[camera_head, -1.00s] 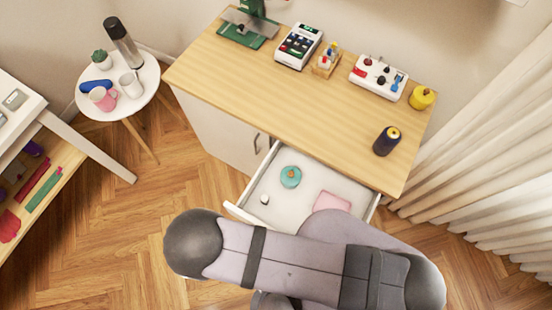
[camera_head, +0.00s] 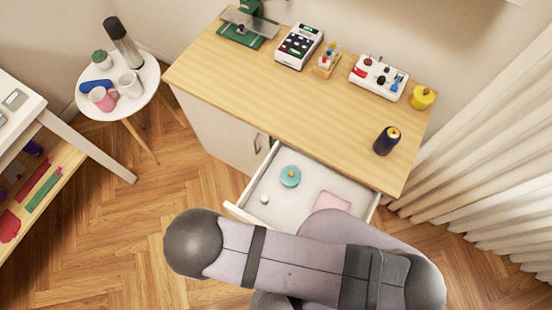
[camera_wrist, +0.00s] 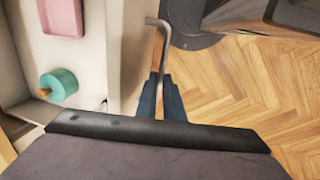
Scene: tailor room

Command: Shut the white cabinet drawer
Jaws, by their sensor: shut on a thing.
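The white cabinet drawer (camera_head: 262,186) stands open, pulled out from under the wooden top of the white cabinet (camera_head: 215,132). A teal round thing (camera_head: 290,176), a small white thing and a pink flat block (camera_head: 331,201) lie in it. In the wrist view the drawer front (camera_wrist: 126,50) runs up the middle, with a grey metal bar handle (camera_wrist: 160,40) on its outer side. My gripper (camera_wrist: 163,88) is shut on the handle at its near part. In the head view my arm hides the gripper and most of the drawer front.
The cabinet top (camera_head: 290,92) holds a green machine, white boxes with coloured parts, and yellow and dark spools along its back and right side. A round side table (camera_head: 130,107) stands at left. Curtains hang at right. Wooden floor (camera_head: 110,230) lies open at the front left.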

